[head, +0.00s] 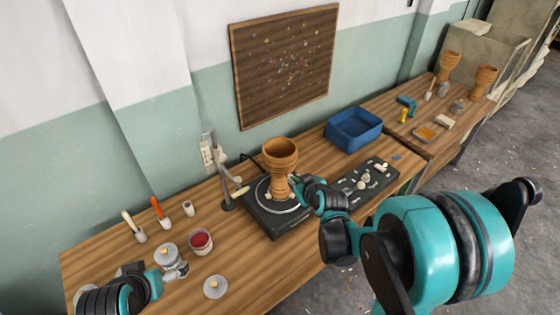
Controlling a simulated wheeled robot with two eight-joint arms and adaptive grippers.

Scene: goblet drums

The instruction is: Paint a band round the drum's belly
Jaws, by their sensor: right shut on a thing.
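The goblet drum (280,157), brown and ribbed, stands upright with its wide bowl upward on a black turntable (278,226) with a pale round plate. My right gripper (293,184) reaches in from the right and is shut on the drum's narrow lower part; its fingertips are small and partly hidden. An open tin of red paint (201,240) stands on the bench left of the turntable. Brushes with a white handle (128,218) and an orange handle (157,205) stand in small holders. My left gripper (180,271) is low beside a grey lidded tin (167,254); its opening is unclear.
A grey stand (227,192) rises left of the turntable. A round lid (215,287) lies near the bench's front edge. A dark tray of small pale pieces (365,184) and a blue bin (353,130) are to the right. More drums (482,80) stand on the far bench.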

